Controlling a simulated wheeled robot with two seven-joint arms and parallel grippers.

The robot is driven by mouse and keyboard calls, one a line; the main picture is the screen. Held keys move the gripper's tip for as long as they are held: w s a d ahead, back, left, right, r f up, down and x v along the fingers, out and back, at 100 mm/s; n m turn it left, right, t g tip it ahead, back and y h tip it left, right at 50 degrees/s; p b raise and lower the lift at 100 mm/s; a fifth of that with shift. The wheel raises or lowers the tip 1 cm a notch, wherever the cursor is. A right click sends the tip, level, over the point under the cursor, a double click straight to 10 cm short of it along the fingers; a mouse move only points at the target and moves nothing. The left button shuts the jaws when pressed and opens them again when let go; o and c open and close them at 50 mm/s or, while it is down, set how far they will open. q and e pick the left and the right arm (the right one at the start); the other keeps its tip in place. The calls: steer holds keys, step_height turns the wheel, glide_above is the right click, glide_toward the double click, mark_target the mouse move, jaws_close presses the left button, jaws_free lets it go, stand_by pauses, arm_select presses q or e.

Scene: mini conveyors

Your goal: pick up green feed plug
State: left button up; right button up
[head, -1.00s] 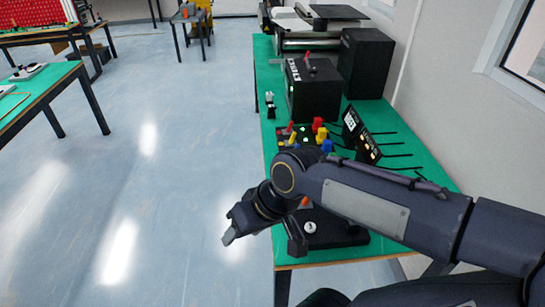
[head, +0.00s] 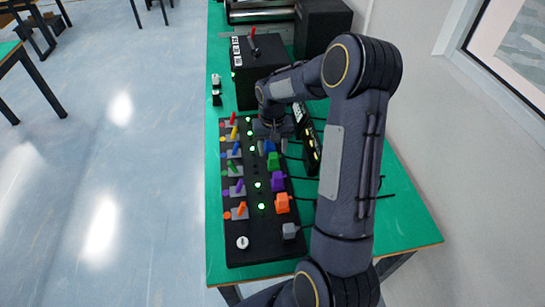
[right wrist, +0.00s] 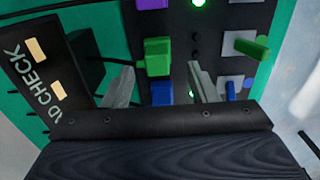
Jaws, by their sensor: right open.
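The green feed plug (head: 273,160) sits on the right side of the black panel, between a blue plug and a purple plug. In the right wrist view the green plug (right wrist: 156,57) is just beyond my fingertips, roughly centred between their lines. My right gripper (right wrist: 159,80) is open and empty, pointing down over the panel. The blue plug (right wrist: 162,93) lies between its fingers in that picture; whether they touch it I cannot tell. In the head view my right gripper (head: 270,136) is by the blue plug, its fingers largely hidden. My left gripper is not in view.
The black panel (head: 240,251) has coloured levers on its left and lit green lamps. A purple plug (head: 278,181), an orange plug (head: 283,203) and a grey plug (head: 291,231) stand nearer. A black "CHECK" box (right wrist: 42,85) stands beside my gripper, with cables.

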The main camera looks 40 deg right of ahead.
mark_target(274, 155)
steer(key=f, duration=0.3)
steer(key=f+p, duration=0.1)
steer(key=shift+d+f, duration=0.2)
steer(key=shift+d, duration=0.05)
steer(key=shift+c, duration=0.3)
steer(key=c, duration=1)
